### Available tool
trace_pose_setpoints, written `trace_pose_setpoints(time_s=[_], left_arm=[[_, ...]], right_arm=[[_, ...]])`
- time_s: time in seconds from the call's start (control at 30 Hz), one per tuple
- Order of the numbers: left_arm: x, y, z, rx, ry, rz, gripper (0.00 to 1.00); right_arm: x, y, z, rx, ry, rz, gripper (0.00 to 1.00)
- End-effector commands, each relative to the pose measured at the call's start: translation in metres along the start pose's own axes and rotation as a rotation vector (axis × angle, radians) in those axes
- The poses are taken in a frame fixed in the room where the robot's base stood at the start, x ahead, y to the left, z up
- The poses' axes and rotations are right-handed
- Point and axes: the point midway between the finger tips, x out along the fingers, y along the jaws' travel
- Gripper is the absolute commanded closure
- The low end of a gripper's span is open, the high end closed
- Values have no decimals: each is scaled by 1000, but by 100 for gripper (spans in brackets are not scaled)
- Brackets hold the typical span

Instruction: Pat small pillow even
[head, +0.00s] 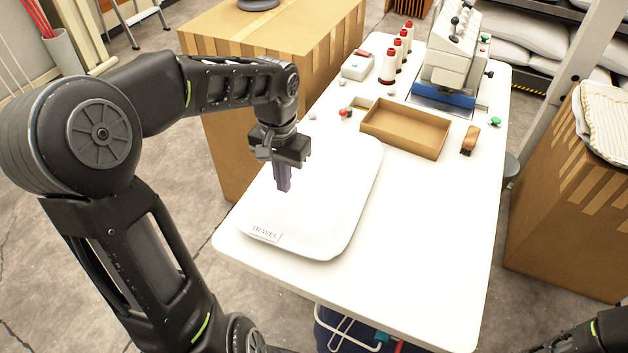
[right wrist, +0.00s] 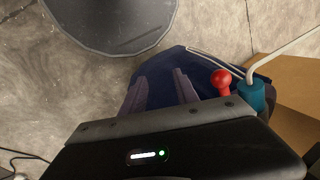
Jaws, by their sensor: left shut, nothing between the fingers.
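The small pillow (head: 335,215) is white and lies flat on the near left part of the white table, with a "TRAVEL" label (head: 265,233) at its near left corner. My left gripper (head: 284,189) points down over the left part of the pillow, its fingers shut with nothing between them. I cannot tell whether the fingertips touch the cloth. The left gripper hides a little of the pillow behind it. My right gripper (right wrist: 160,82) shows in the right wrist view, its fingers apart and empty, away from the pillow.
An open cardboard tray (head: 405,145) stands beyond the pillow, with a wooden brush (head: 469,140) to its right. Thread cones (head: 388,70) and a machine (head: 452,60) stand at the far end. The table's right front (head: 430,260) is clear. Cardboard boxes flank the table.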

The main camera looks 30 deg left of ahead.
Motion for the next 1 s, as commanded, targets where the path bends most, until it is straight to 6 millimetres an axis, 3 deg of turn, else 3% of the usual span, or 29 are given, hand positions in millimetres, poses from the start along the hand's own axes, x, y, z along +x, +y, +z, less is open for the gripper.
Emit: trace_pose_setpoints(time_s=[0.03,0.1,0.57,0.83,1.0], left_arm=[[13,0,0,-1,-1,0,100],[18,0,0,-1,1,0,100],[22,0,0,-1,1,0,100],[44,0,0,-1,0,0,100],[40,0,0,-1,0,0,100]], right_arm=[[9,3,0,0,1,-1,64],[12,3,0,-1,2,-2,64],[13,3,0,-2,3,-4,64],[30,7,-1,-5,9,-9,64],[26,5,-1,-5,9,-9,64]])
